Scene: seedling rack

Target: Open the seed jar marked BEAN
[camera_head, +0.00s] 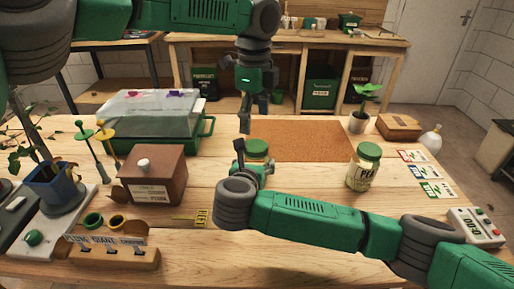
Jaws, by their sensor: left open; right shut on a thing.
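A green-lidded jar (257,147) stands on the table at the centre, partly hidden by my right gripper and wrist. Its label cannot be seen. My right gripper (250,168) comes from the right and is shut on this jar's body, below the lid. My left gripper (245,118) is open and empty, pointing down above the jar's lid, apart from it. Another green-lidded glass jar (361,170) stands upright to the right, with a label that seems to read PEA.
A cork mat (310,140) lies behind the jars. A brown box (154,177), a clear-lidded green propagator (150,112) and a wooden label holder (110,258) stand left. A scale (476,228), seed cards (428,173) and a potted seedling (360,121) are right.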

